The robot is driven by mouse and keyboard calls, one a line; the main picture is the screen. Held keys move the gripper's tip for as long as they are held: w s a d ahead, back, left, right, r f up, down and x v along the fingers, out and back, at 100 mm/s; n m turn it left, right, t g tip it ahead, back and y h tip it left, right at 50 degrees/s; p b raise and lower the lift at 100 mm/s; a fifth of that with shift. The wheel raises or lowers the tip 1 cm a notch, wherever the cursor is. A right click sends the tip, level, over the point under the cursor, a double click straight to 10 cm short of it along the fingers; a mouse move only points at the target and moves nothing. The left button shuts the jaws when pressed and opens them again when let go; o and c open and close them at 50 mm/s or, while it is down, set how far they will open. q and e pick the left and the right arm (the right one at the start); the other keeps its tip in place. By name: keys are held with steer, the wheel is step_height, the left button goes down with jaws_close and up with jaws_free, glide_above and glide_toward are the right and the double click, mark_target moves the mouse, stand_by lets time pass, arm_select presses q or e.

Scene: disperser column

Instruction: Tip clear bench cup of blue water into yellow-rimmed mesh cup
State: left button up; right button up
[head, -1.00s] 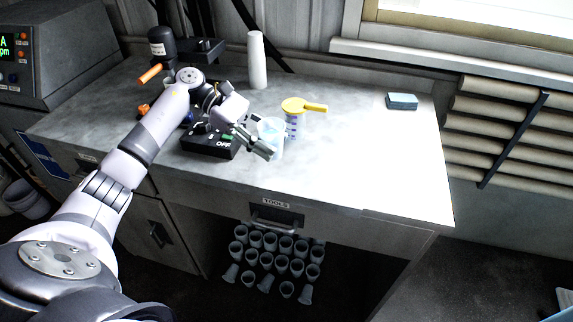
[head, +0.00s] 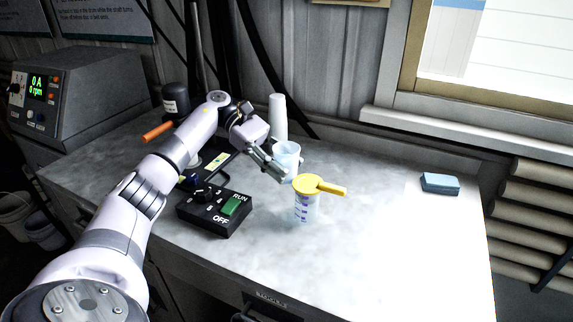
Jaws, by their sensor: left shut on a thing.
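My left gripper (head: 268,165) is shut on the clear bench cup (head: 287,152), a translucent cup with a bluish tint, held from its left side. The cup looks upright and just behind and left of the yellow-rimmed mesh cup. The mesh cup has a yellow rim and handle (head: 309,184) pointing right, and sits on or in a clear cup with blue markings (head: 306,208) on the bench. I cannot tell whether the bench cup is clear of the bench. My right gripper is not in view.
A black control box (head: 214,211) with a green RUN switch stands left of the mesh cup. White stacked cups (head: 278,116) stand behind. A blue block (head: 440,183) lies at the right. The bench (head: 390,240) is clear at front right.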

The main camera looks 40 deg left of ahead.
arm_select(q)
steer(key=shift+r, duration=0.15)
steer(key=shift+s+p, duration=0.2)
steer(key=shift+p, duration=0.15)
steer(key=shift+d+y+p, duration=0.1)
steer(key=shift+y+p, duration=0.5)
steer(key=shift+y, duration=0.1)
steer(key=shift+w+f+y+p, duration=0.1)
steer(key=shift+f+y+p, duration=0.15)
steer(key=shift+y+p, duration=0.35)
steer(key=shift+d+f+y+p, duration=0.1)
steer(key=shift+f+y+p, duration=0.15)
steer(key=shift+y+p, duration=1.1)
steer(key=shift+r+y+p, duration=0.15)
steer(key=shift+y+p, duration=0.3)
steer(key=shift+p, duration=0.6)
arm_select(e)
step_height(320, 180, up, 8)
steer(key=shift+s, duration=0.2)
arm_select(q)
steer(key=shift+d+r+g+y+p, duration=0.1)
steer(key=shift+r+g+y+p, duration=0.1)
steer(key=shift+y+p, duration=0.65)
steer(key=shift+r+g+y+p, duration=0.15)
steer(key=shift+y+p, duration=0.5)
steer(key=shift+p, duration=0.4)
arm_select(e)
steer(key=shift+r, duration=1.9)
